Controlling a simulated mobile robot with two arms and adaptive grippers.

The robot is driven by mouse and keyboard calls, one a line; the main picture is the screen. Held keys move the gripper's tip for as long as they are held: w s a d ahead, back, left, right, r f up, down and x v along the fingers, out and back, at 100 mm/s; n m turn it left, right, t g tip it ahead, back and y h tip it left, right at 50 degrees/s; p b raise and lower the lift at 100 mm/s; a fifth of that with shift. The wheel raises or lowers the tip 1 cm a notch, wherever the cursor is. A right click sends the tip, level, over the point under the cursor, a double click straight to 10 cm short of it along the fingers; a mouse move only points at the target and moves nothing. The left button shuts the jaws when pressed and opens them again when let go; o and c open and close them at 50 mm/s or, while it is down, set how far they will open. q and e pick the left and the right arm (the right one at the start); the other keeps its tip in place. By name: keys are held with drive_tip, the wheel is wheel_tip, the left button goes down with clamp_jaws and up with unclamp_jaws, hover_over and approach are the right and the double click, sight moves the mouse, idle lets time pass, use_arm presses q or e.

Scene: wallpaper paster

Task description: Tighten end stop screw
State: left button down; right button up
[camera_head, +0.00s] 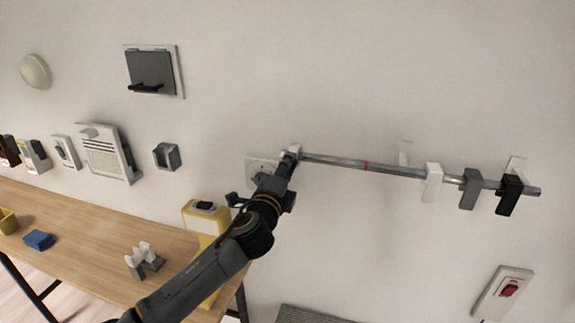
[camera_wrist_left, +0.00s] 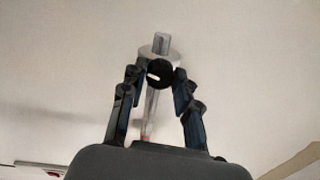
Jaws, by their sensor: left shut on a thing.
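A thin metal rod (camera_head: 335,161) with a red mark runs along the wall. A pale end stop collar (camera_head: 295,149) sits at its left end, next to my left gripper (camera_head: 288,163). In the left wrist view the collar (camera_wrist_left: 148,52) is around the rod, and a round black screw head (camera_wrist_left: 160,74) with a white mark faces the camera. The fingertips of my left gripper (camera_wrist_left: 157,78) are on both sides of the screw head, closed on it. In the head view the gripper hides the screw. My right gripper is in neither view.
White (camera_head: 432,182), grey (camera_head: 470,189) and black (camera_head: 509,195) blocks hang on the rod's right part. A wooden table (camera_head: 85,240) with small items stands at lower left, beside a yellow case (camera_head: 203,218). A red switch (camera_head: 509,290) is at lower right.

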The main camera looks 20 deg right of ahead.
use_arm(q)
drive_tip(key=shift+m+p, duration=0.3)
drive_tip(key=shift+m, duration=0.9)
drive_tip(key=shift+f, duration=0.1)
drive_tip(key=c, duration=1)
unclamp_jaws()
drive_tip(key=v, duration=1.2)
